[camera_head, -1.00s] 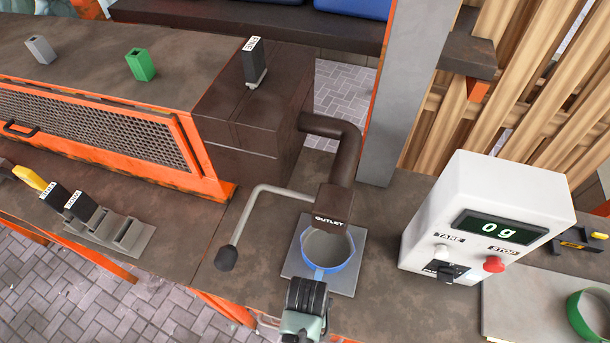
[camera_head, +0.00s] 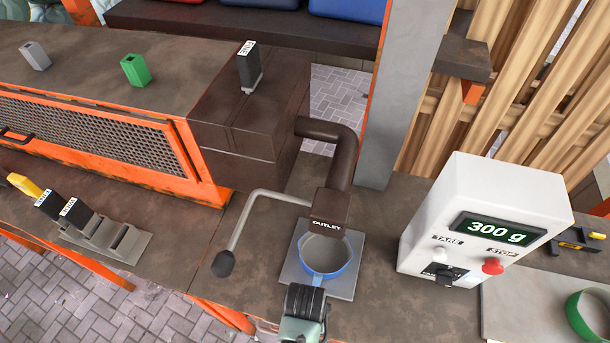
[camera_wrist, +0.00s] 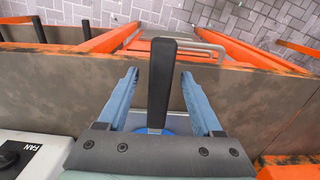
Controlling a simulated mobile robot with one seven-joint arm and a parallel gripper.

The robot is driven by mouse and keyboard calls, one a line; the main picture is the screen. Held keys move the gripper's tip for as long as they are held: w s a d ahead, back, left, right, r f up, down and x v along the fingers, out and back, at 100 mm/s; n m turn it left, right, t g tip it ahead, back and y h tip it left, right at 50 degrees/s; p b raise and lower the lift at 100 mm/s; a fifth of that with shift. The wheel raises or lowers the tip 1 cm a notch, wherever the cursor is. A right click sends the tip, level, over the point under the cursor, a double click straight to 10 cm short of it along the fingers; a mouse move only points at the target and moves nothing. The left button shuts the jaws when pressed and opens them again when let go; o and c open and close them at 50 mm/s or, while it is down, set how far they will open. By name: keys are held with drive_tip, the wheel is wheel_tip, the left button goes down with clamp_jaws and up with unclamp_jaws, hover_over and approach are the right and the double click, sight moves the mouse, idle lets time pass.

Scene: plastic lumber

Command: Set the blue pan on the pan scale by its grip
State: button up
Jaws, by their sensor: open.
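The blue pan (camera_head: 326,260) stands on the grey plate of the pan scale (camera_head: 343,287), under the spout marked OUTLET (camera_head: 327,222). The scale's display (camera_head: 498,231) reads 300 g. My gripper (camera_head: 305,309) is at the near side of the pan, at its grip. In the wrist view my gripper (camera_wrist: 158,84) is open, one finger on each side of the pan's black grip (camera_wrist: 161,85), with a gap on both sides. A bit of blue pan shows behind the grip there; the rest is hidden by the gripper body.
The white scale housing (camera_head: 483,215) with TARE and a red STOP button (camera_head: 493,266) stands to the right. A lever with a black knob (camera_head: 223,264) reaches in from the left. A green ring (camera_head: 590,316) lies at the far right.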

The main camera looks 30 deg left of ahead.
wheel_tip(320, 180, up, 13)
drive_tip(key=shift+b, duration=0.45)
drive_tip(key=shift+f, duration=0.1)
